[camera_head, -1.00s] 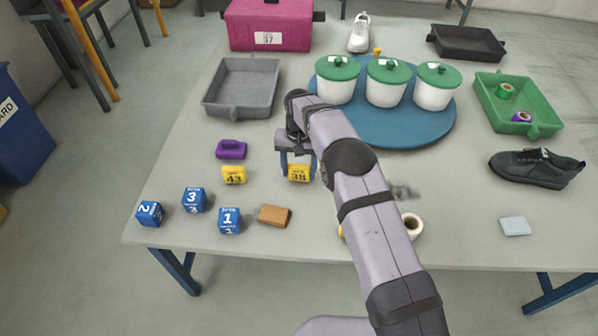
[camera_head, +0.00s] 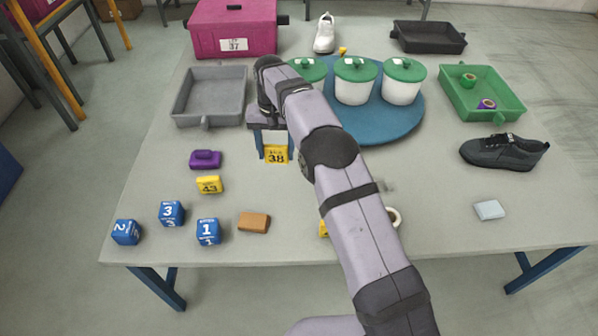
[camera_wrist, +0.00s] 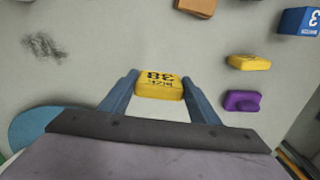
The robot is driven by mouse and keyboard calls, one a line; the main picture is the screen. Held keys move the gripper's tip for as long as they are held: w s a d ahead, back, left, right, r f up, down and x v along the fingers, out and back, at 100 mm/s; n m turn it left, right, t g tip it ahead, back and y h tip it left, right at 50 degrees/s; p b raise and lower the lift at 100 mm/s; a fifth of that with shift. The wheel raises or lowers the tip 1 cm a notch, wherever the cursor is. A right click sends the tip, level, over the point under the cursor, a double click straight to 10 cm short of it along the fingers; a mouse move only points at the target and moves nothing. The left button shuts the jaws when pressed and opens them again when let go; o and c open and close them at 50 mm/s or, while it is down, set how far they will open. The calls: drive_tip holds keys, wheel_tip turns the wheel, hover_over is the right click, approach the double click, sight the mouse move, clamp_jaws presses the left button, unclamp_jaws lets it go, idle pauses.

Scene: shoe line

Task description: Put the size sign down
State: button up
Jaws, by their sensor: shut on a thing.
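The yellow size sign marked 38 (camera_head: 276,154) is between the fingers of my gripper (camera_head: 275,152), which is shut on it. In the wrist view the sign (camera_wrist: 160,86) sits between the two blue fingertips (camera_wrist: 160,84), its number upside down. Whether the sign touches the table is hard to tell. A second yellow sign marked 43 (camera_head: 209,185) lies on the table to the left and nearer the front edge. It also shows in the wrist view (camera_wrist: 249,62).
A purple block (camera_head: 205,159), a brown block (camera_head: 254,222) and several blue numbered cubes (camera_head: 208,231) lie left and in front. A grey tray (camera_head: 183,118) stands behind left. A blue round board (camera_head: 390,128) with green-lidded white pots is at the right. Bare table lies around the sign.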

drive_tip(key=d+r+m, duration=0.2)
drive_tip(key=d+r, duration=0.3)
drive_tip(key=d, duration=0.7)
drive_tip(key=shift+s+d+f+n+p, duration=0.2)
drive_tip(key=shift+s+f+n, duration=0.25)
drive_tip(key=shift+f, duration=2.05)
drive_tip(key=shift+s+d+f+n+p, duration=0.15)
drive_tip(key=shift+s+f+n, duration=0.3)
drive_tip(key=shift+f, duration=2.05)
drive_tip(key=shift+s+d+f+n+p, duration=0.25)
drive_tip(key=shift+f+n, duration=0.35)
drive_tip(key=shift+f, duration=1.9)
drive_tip(key=shift+a+f, duration=0.1)
drive_tip(key=shift+f, duration=0.1)
drive_tip(key=o, duration=1.1)
drive_tip(key=shift+r, duration=0.1)
